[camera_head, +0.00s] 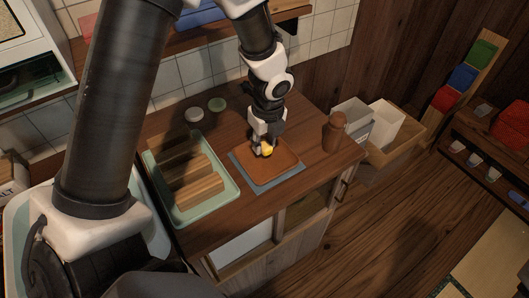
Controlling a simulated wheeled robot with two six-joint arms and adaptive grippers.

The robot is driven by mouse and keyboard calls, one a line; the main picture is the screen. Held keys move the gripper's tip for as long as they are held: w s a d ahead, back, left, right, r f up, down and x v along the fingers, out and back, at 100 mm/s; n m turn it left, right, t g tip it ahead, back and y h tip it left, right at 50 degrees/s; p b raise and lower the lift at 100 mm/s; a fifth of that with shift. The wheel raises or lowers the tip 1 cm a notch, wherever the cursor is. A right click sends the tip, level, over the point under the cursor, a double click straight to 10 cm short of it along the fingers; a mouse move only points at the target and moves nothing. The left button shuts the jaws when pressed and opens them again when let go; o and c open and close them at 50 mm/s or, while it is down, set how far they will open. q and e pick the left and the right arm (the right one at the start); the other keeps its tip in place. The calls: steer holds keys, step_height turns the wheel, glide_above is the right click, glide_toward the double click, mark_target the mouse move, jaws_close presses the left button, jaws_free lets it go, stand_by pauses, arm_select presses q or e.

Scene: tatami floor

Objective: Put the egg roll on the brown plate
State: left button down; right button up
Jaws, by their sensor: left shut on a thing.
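The egg roll (267,149) is a small yellow piece. My left gripper (264,147) is shut on it, over the brown plate. The brown plate (283,164) is a square, rimmed plate lying on a grey-blue mat (262,184) on the wooden counter. I cannot tell whether the egg roll touches the plate. The gripper hides part of the egg roll and the plate's back edge. My right gripper is not in view.
A pale green tray (234,192) with wooden blocks (196,190) stands left of the plate. A brown pepper mill (334,132) stands to the right. White bins (384,122) stand past the counter's right end.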

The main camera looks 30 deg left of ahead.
mark_target(265, 145)
arm_select(q)
step_height(265, 145, down, 3)
steer(key=shift+s+d+f+b, duration=0.1)
steer(key=shift+s+b, duration=0.05)
steer(key=shift+b, duration=0.25)
steer(key=shift+f, duration=0.2)
steer(key=c, duration=0.9)
jaws_free()
steer(key=shift+f, duration=0.1)
steer(key=shift+o, duration=0.2)
steer(key=shift+r, duration=0.35)
steer(key=r+p, duration=0.1)
steer(key=r, duration=0.6)
steer(key=d+r+p, duration=0.1)
steer(key=r, duration=0.2)
steer(key=shift+s+d+r+p, duration=0.1)
steer(key=shift+s+r+p, duration=0.1)
steer(key=shift+r+p, duration=0.15)
steer(key=shift+r, duration=0.45)
